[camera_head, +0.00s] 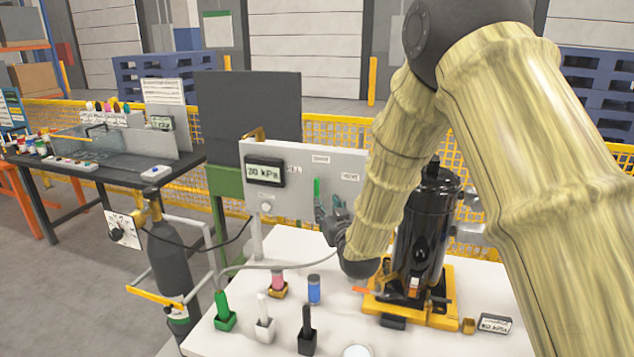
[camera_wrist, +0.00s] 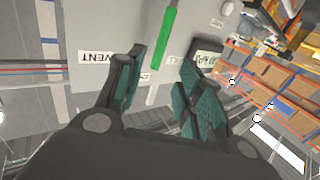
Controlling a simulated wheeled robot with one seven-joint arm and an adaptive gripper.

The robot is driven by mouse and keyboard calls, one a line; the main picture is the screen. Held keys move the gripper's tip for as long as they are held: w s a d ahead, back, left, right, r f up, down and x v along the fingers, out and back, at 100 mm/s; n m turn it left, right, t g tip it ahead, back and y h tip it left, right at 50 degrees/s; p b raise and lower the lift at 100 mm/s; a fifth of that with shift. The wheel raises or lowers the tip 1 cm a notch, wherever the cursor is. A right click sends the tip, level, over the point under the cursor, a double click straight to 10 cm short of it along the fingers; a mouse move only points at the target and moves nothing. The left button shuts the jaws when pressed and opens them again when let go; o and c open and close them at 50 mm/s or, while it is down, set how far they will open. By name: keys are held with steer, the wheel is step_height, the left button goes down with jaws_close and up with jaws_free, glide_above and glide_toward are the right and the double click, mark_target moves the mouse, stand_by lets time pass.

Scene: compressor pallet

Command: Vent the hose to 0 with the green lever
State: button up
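The green lever (camera_head: 317,190) stands about upright on the grey valve panel (camera_head: 285,205), below the middle label and between the left label and the right VENT label (camera_head: 350,177). The panel display (camera_head: 264,173) shows a kPa value; its first digit is hard to read, perhaps 20 or 30. My gripper (camera_head: 331,205) is at the panel, close to the lever. In the wrist view my gripper (camera_wrist: 163,65) is open, and the green lever (camera_wrist: 166,38) shows between its two fingers, apart from both. The VENT label (camera_wrist: 97,57) appears upside down to the left there.
Green, white and black handled pieces, a pink piece and a blue cylinder (camera_head: 314,289) stand on the white table (camera_head: 350,330). A grey gas bottle (camera_head: 172,255) with a gauge stands left. A hose (camera_head: 262,265) crosses the table.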

mark_target(318, 189)
steer(key=p+x, duration=0.1)
steer(key=x, duration=0.2)
steer(key=p+x, duration=0.1)
steer(key=x, duration=0.2)
steer(key=p+x, duration=0.1)
steer(key=x, duration=0.2)
steer(key=shift+w+r, duration=0.3)
steer(key=shift+w, duration=0.1)
steer(key=shift+p+x, duration=0.3)
steer(key=shift+x, duration=0.55)
steer(key=shift+f, duration=0.1)
jaws_close()
